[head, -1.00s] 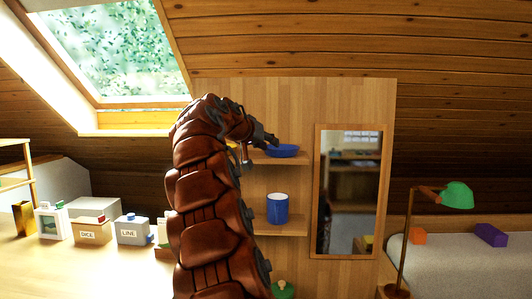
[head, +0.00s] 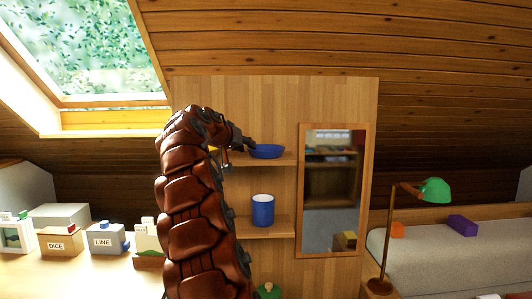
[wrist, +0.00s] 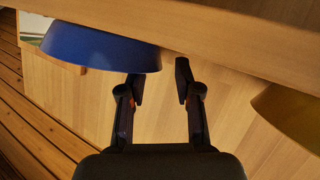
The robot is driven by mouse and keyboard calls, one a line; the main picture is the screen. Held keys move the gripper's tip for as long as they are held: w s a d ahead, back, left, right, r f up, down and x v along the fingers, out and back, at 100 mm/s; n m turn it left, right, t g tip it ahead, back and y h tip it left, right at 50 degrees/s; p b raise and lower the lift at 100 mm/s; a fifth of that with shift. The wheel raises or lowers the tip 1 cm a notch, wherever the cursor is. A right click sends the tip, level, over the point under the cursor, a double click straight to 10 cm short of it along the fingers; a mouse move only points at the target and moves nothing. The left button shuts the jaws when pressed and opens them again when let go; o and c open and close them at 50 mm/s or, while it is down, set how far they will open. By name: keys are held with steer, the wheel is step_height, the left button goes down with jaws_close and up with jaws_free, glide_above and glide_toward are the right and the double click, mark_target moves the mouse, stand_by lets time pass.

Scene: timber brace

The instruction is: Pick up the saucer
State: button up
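The saucer looks like a shallow blue dish (head: 267,151) on the upper shelf of the wooden panel. In the wrist view the blue dish (wrist: 100,48) is at the upper left, its rim close to the left finger. My gripper (head: 247,145) is at the dish's left edge in the head view. In the wrist view my gripper (wrist: 160,82) is open, with a clear gap between its fingers and nothing in it. Whether a finger touches the dish I cannot tell.
A yellow item (wrist: 290,115) is at the wrist view's right. A mirror (head: 330,190) hangs right of the shelves. A green-shaded lamp (head: 434,191) stands further right. Labelled boxes (head: 60,242) stand at left.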

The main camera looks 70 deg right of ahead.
steer(key=shift+x, duration=0.95)
steer(key=shift+r, duration=0.1)
jaws_close()
